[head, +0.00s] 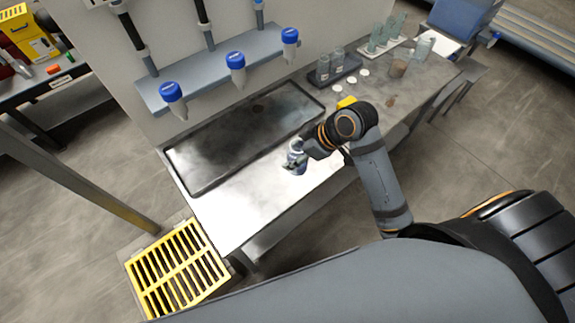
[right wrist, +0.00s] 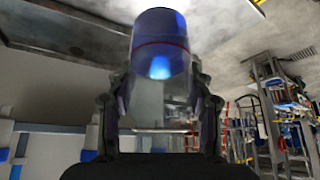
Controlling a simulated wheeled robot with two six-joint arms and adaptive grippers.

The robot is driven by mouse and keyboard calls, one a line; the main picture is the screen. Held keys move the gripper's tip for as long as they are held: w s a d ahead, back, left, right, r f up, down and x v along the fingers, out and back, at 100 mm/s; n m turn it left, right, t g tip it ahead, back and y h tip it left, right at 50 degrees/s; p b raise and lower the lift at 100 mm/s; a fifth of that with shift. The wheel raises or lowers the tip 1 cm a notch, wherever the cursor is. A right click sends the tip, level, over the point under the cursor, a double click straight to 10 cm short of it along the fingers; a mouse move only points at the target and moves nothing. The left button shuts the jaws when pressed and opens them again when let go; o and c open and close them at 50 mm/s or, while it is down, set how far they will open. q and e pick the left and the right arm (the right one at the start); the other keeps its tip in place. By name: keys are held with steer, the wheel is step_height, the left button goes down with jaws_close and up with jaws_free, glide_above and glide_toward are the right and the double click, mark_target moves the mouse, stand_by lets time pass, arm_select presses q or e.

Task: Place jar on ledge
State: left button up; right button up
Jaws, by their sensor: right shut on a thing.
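A clear jar (right wrist: 160,45) with a blue end and a thin red line is held between the two fingers of my right gripper (right wrist: 160,115) in the right wrist view. In the head view, my right gripper (head: 300,152) is above the front strip of the bench, beside the dark tray's right corner. The jar (head: 296,168) is small there and partly covered by the fingers. A blue-grey ledge (head: 205,80) runs along the white wall panel behind the tray. My left gripper is out of view.
Three blue-capped tubes (head: 237,62) stand out in front of the ledge. The dark tray (head: 185,188) fills much of the bench. Racks with glass tubes (head: 335,70) and white lids lie to the right. A yellow grating (head: 178,272) is at the lower left. The bench's front left is clear.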

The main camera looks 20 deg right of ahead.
arm_select(q)
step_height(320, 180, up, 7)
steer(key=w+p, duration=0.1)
steer(key=p, duration=0.3)
arm_select(e)
steer(key=s+a+f+m, duration=0.1)
steer(key=s+a+f, duration=0.2)
steer(key=s+f, duration=0.15)
steer(key=shift+t, duration=0.3)
steer(key=w+d+f+b, duration=0.1)
steer(key=w+f+b, duration=0.7)
steer(key=f+b, duration=0.1)
steer(key=w+d+f+b, duration=0.1)
steer(key=w+f+b, duration=0.3)
steer(key=w+b, duration=0.1)
steer(key=shift+w+d+f, duration=0.1)
steer(key=shift+d+f, duration=0.1)
steer(key=shift+d, duration=0.1)
steer(key=shift+r, duration=0.2)
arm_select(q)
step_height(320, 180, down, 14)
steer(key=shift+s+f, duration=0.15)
arm_select(e)
steer(key=shift+f, duration=0.15)
